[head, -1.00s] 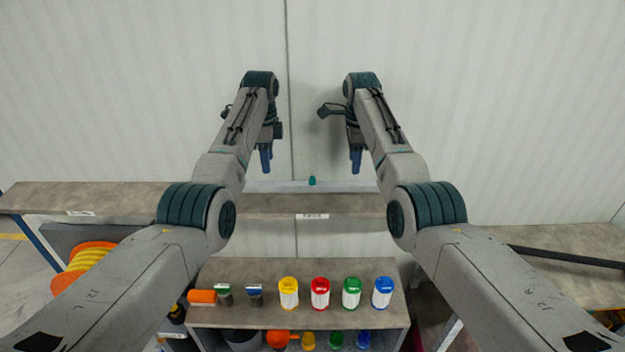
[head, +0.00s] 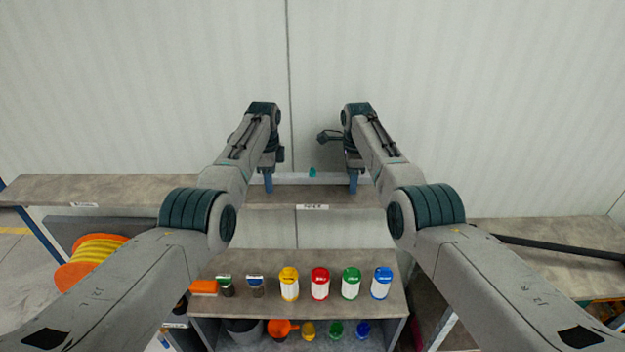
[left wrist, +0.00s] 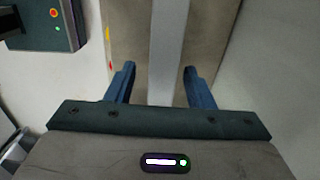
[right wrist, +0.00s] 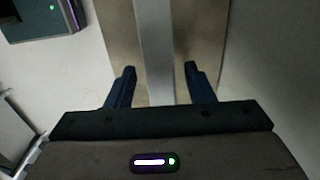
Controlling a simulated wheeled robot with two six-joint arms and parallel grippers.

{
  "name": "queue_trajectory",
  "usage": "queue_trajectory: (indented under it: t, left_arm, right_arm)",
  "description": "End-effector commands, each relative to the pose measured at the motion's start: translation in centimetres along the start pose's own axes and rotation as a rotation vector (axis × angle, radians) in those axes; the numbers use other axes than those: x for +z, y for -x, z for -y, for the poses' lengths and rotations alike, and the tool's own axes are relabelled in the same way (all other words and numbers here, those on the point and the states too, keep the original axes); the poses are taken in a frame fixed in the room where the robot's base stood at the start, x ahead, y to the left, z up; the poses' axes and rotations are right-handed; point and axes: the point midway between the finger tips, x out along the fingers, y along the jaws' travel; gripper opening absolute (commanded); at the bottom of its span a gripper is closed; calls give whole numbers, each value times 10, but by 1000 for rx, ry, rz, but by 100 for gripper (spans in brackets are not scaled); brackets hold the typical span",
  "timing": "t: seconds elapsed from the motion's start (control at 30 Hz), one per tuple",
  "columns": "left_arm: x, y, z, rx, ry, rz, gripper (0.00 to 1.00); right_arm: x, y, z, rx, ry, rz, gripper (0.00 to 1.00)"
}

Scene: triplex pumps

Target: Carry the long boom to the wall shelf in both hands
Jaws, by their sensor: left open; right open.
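The long boom (head: 297,179) is a light grey bar with a small teal knob near its middle. It lies along the wall shelf (head: 130,190), close to the wall. My left gripper (head: 268,184) is open at the boom's left part, and my right gripper (head: 353,184) is open at its right part. In the left wrist view the boom (left wrist: 166,45) runs between the two spread blue fingers, with gaps on both sides. The right wrist view shows the boom (right wrist: 155,45) between the fingers in the same way. Nothing is gripped.
A lower shelf unit (head: 230,315) stands in front, with yellow, red, green and blue-lidded containers on top. An orange and yellow reel (head: 95,262) is at the left. A dark pole (head: 560,247) lies on a bench at the right. The wall behind is plain.

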Motion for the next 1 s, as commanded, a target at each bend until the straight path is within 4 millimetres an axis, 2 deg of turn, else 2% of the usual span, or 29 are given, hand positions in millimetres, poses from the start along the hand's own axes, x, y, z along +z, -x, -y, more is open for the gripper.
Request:
queue_trajectory:
  t: [0.17,0.43,0.47,0.6,0.7,1.0]
  left_arm:
    - [0,-9,0,0,0,0,48]
    - [0,-10,0,-1,0,0,48]
    - [0,-10,0,-1,0,0,44]
    - [0,-10,0,-1,0,0,17]
    - [0,-10,0,-1,0,0,0]
    - [0,-9,0,-3,0,-1,0]
  right_arm:
    - [0,-10,0,0,0,0,48]
    - [0,-10,0,0,0,0,48]
    - [0,-10,0,0,0,0,44]
    - [0,-10,0,0,0,0,17]
    - [0,-10,0,-1,0,0,0]
    - [0,-9,0,-2,0,0,0]
